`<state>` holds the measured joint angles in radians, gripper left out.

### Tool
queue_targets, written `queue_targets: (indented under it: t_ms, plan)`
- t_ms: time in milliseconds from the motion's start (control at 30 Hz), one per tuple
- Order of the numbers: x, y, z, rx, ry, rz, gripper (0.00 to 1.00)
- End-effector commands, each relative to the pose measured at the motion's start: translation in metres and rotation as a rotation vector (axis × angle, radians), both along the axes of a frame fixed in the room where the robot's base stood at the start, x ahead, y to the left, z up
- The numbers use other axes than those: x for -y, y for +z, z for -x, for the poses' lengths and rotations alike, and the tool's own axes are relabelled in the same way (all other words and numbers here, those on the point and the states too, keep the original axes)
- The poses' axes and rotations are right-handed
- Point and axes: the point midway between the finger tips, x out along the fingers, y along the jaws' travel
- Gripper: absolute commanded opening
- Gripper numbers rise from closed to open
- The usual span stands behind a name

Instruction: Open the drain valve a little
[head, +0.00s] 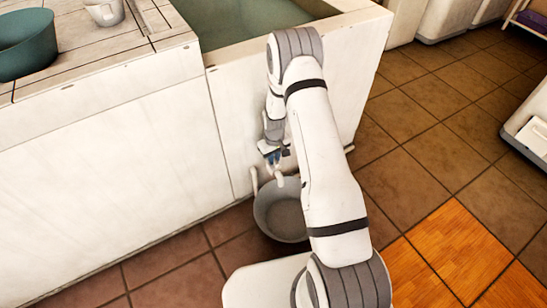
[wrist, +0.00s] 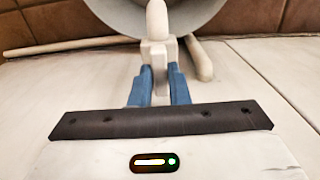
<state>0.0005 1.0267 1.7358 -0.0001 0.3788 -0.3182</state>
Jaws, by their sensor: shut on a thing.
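The drain valve (head: 279,179) is a small pale fitting low on the front of the white basin, above a grey bucket (head: 283,220). In the wrist view the valve (wrist: 157,20) is a cream rounded piece with a blockier part near my fingertips. My gripper (head: 271,163) reaches down beside the basin front. In the wrist view its two blue fingers (wrist: 160,72) are shut on the valve's narrow blocky part, one on each side. The bucket (wrist: 205,18) shows behind the valve. I cannot tell how far the valve is turned, and I see no water flowing.
The basin (head: 240,22) holds greenish water. A teal bowl (head: 27,48) and a pale cup (head: 104,12) stand on the counter at left. A pale rod (wrist: 199,60) lies close to the valve. Tiled floor (head: 430,140) at right is clear.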

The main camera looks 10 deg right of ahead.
Motion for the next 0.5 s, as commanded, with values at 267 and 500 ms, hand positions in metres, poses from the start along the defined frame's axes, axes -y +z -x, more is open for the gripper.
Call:
queue_targets:
  t_ms: [267,500]
  plan:
    - [-0.0005,0.0005,0.0002,-0.001,0.188,0.0,0.0]
    - [-0.0008,-0.0001,0.0002,-0.001,0.269,0.0,0.0]
